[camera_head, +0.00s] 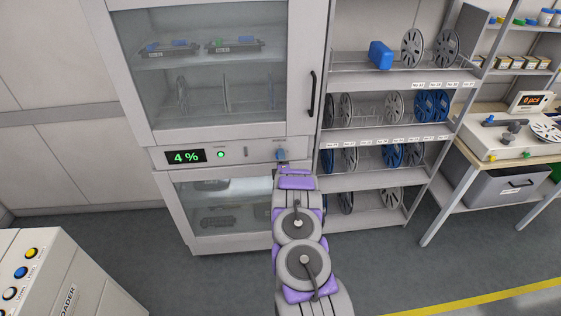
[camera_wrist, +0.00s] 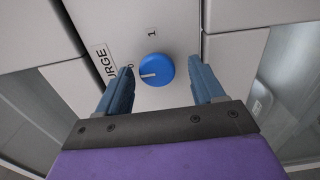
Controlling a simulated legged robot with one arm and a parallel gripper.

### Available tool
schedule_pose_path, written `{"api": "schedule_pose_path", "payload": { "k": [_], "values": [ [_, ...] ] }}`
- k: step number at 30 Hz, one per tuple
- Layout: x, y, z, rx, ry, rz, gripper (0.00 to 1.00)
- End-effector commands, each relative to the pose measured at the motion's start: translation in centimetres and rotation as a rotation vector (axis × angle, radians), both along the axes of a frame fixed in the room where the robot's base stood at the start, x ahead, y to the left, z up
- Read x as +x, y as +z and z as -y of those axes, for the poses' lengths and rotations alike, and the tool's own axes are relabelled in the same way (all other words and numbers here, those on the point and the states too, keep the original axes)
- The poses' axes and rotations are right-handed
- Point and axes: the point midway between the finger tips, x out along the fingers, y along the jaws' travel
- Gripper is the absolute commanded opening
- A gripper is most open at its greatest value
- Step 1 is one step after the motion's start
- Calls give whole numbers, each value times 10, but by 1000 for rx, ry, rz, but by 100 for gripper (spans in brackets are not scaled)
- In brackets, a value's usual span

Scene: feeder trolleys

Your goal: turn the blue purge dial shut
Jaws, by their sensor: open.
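The blue purge dial (camera_wrist: 158,69) sits on the pale panel of the dry cabinet, between and just beyond my fingertips in the wrist view. Its white pointer line points left, toward a mark partly hidden by the dial and finger; a "1" is printed above it. In the head view the dial (camera_head: 281,155) shows small at the right of the cabinet's control strip, just past the end of my arm. My gripper (camera_wrist: 160,85) is open, with one blue finger on each side of the dial. No contact with the dial is visible.
The cabinet (camera_head: 220,156) has a green "4 %" display (camera_head: 185,156), a glass door above with a black handle (camera_head: 312,93), and another glass door below. A reel rack (camera_head: 375,135) stands close on the right.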

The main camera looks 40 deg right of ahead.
Motion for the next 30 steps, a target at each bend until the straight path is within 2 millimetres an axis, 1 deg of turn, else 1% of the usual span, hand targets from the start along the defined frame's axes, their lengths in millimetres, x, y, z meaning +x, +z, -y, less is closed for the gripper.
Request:
{"api": "schedule_pose_path", "payload": {
  "k": [5, 8, 17, 30],
  "values": [
    [-13, 2, -8, -1, -1, 2, 68],
    [-25, 2, -15, 2, -2, 0, 68],
    [-64, -1, -39, 5, -1, -5, 68],
    [-122, -1, -76, 2, 1, -3, 68]
  ]
}}
